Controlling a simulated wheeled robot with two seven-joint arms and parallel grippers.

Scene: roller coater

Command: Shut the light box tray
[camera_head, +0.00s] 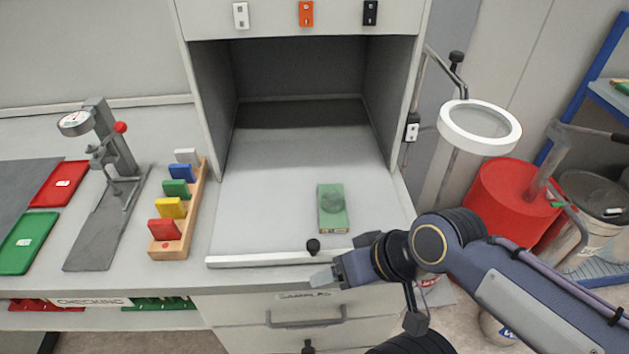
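The light box (209,110) is a grey open-fronted cabinet on the bench. Its pale tray (265,215) extends out past the front opening, with a white front lip (250,261). A green block-like piece with a round mark (333,208) lies on the tray's right half. My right gripper (322,279) is just in front of the tray lip, below and slightly right of the knob, with nothing visible in it. Its finger gap is not clear. My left gripper is not in view.
A wooden rack of coloured blocks (187,240) and a dial gauge stand (105,160) are left of the tray. A ring magnifier (480,127) and red bin (505,198) are at right. A drawer handle (306,318) is below the tray.

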